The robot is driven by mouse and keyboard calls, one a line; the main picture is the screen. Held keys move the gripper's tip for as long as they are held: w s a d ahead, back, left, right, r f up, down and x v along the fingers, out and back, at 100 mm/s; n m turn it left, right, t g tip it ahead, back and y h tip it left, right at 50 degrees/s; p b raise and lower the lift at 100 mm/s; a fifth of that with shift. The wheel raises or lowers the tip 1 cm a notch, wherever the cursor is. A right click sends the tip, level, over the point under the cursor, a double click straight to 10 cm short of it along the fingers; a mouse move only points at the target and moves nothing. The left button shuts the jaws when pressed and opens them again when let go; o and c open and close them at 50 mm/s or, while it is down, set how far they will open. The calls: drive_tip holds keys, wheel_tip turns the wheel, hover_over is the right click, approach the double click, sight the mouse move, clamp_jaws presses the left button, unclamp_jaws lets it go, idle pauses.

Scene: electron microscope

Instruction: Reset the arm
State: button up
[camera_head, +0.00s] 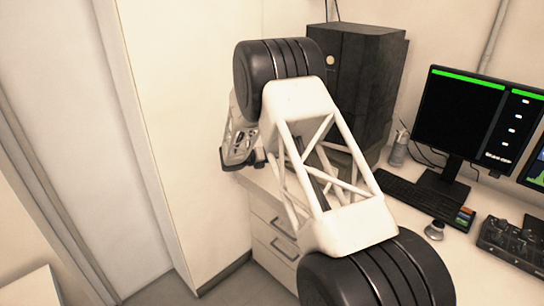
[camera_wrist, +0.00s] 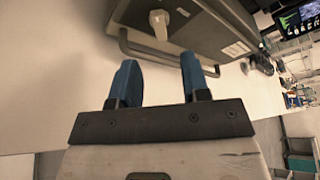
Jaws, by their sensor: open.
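My gripper (camera_wrist: 160,82) shows in the wrist view with its two blue fingers apart and nothing between them. In the head view my arm, with black joints and a white lattice link, reaches up and to the left over the desk. Part of its end (camera_head: 240,145) shows at the left, beside the desk's corner; the fingertips cannot be made out there. In the wrist view a dark grey case with a metal handle (camera_wrist: 150,52) and a pale knob (camera_wrist: 159,24) lies beyond the fingers.
A black computer tower (camera_head: 375,85) stands on the desk behind my arm. A monitor (camera_head: 460,115), a keyboard (camera_head: 425,198), a small bottle (camera_head: 399,150) and a control panel (camera_head: 512,245) are to the right. Drawers (camera_head: 275,240) are below. A wall panel (camera_head: 185,150) stands at the left.

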drive_tip(key=s+d+r+m+g+y, duration=0.2)
drive_tip(key=s+d+r+m, duration=0.45)
drive_tip(key=s, duration=0.35)
drive_tip(key=s+d+r+m+g+y, duration=0.1)
drive_tip(key=s+d+r+m+g, duration=0.1)
drive_tip(key=s+d+r+m, duration=0.5)
drive_tip(key=s+d+r+m+g+y, duration=0.2)
drive_tip(key=s+d+r+m, duration=0.15)
drive_tip(key=s+r, duration=0.7)
drive_tip(key=s+d+m+y, duration=0.1)
drive_tip(key=s+m+y, duration=0.3)
drive_tip(key=s, duration=1.5)
drive_tip(key=s+d+m+t+y, duration=0.1)
drive_tip(key=s+m+y, duration=0.3)
drive_tip(key=s+m, duration=0.8)
drive_tip(key=shift+s+r+m+t, duration=0.3)
drive_tip(key=shift+s+r, duration=0.1)
drive_tip(key=shift+s, duration=3.1)
